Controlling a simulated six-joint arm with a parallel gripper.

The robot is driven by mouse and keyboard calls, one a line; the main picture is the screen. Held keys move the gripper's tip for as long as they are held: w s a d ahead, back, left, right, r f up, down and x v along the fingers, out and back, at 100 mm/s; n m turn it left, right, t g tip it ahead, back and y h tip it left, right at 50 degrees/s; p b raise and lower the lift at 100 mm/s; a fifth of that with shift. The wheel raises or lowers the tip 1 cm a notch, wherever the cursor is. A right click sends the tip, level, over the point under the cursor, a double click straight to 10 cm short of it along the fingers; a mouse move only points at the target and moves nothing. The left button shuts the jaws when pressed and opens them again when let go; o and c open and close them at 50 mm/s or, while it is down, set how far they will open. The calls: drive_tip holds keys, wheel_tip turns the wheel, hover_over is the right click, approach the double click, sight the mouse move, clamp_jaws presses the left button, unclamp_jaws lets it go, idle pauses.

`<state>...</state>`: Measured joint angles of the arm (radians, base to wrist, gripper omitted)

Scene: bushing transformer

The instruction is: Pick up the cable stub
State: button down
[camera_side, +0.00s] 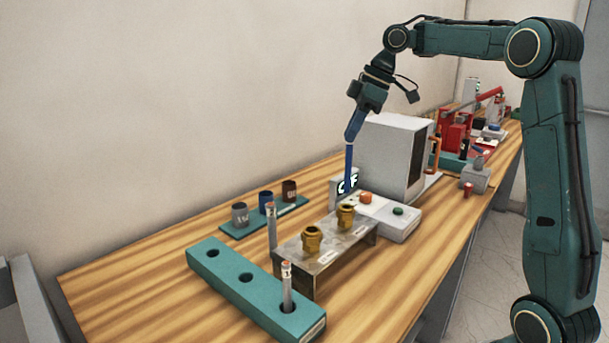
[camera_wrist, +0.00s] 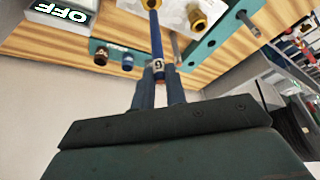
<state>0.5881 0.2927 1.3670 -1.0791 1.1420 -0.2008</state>
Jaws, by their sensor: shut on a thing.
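My gripper (camera_side: 354,128) is shut on a long thin blue cable stub (camera_side: 348,168) and holds it nearly upright, pointing down, in the side view. In the wrist view my gripper's fingers (camera_wrist: 158,90) close around the near end of the blue stub (camera_wrist: 156,38), with a white mark showing close to them. The stub's lower end in the side view is in front of the OFF display (camera_side: 343,187); whether it touches anything there I cannot tell.
A metal stand (camera_side: 327,259) carries two gold bushings (camera_side: 346,215). Grey, blue and brown cups (camera_side: 266,201) stand on a teal plate. A grey box (camera_side: 384,155) and control panel (camera_side: 400,226) are close behind.

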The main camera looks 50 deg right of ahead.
drive_tip(key=shift+r, duration=1.7)
